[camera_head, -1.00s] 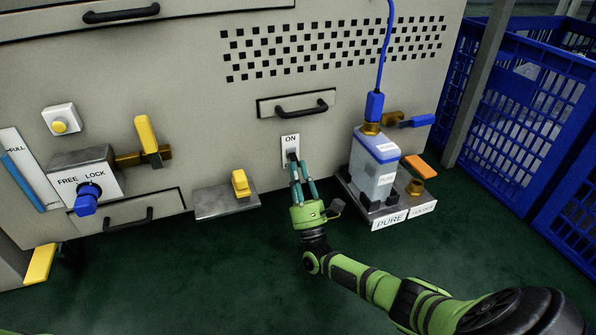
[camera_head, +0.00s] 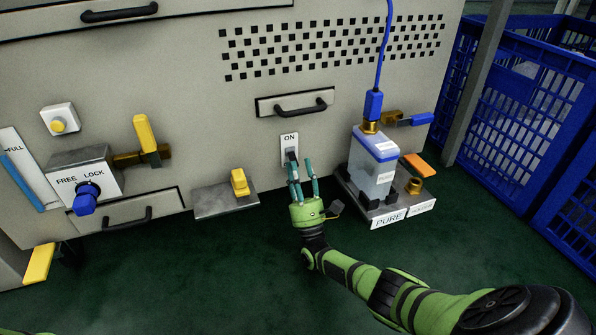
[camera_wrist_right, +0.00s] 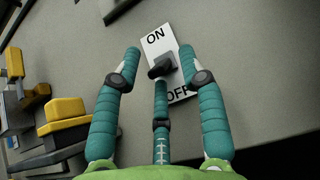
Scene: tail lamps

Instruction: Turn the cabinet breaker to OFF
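The cabinet breaker (camera_head: 289,142) is a white plate on the grey cabinet front, marked ON at its top. In the right wrist view the breaker plate (camera_wrist_right: 157,42) also shows OFF at its lower end, partly covered by a finger. Its dark lever (camera_wrist_right: 162,66) sticks out between the two labels. My right gripper (camera_head: 301,162) is in front of the breaker, just below ON. In the wrist view its teal outer fingers are apart on either side of the lever, with a third finger below it. I cannot tell whether any finger touches it.
A clear container (camera_head: 372,168) with a blue cable stands on the PURE base to the right. A yellow-handled block (camera_head: 239,183) is at left, beyond it the FREE/LOCK knob (camera_head: 87,198). Blue crates (camera_head: 520,110) stand far right. The green floor in front is clear.

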